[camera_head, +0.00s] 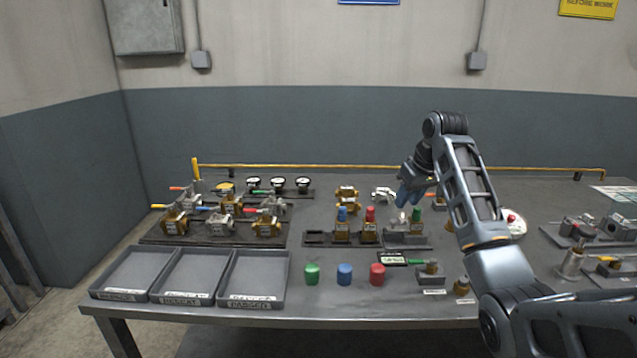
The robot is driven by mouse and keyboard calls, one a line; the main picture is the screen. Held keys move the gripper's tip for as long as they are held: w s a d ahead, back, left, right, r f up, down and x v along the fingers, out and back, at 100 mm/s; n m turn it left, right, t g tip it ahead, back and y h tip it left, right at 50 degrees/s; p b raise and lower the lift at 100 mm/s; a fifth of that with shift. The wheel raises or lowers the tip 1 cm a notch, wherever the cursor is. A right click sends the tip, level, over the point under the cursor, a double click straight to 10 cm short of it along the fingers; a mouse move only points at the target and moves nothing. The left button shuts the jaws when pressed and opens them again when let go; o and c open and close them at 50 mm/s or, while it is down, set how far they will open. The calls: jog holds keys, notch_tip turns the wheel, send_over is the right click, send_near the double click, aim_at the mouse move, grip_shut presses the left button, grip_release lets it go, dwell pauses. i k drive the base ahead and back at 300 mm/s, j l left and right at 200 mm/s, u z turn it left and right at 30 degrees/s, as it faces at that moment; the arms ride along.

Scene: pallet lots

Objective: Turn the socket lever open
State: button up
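My arm reaches in from the right. My gripper (409,193) points down over the middle of the table, close above a grey socket block (406,240). Small upright parts with a pale top and a green top (416,214) stand at this block. I cannot tell which part is the socket lever, or whether my gripper touches anything. Its fingers are too small and dark to tell open from shut. Left of it, brass valve bodies with a blue cap (342,213) and a red cap (370,213) stand on a dark base. My arm hides part of the table behind it.
Three grey trays (254,300) stand front left. Several lever valves (220,222) and gauges (278,183) are behind them. Green (312,274), blue (345,274) and red caps (377,275) stand in front. More metal fittings (579,226) are at the right. A yellow rail (330,167) runs along the back.

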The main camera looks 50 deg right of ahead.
aim_at(433, 261)
jog(key=k, duration=1)
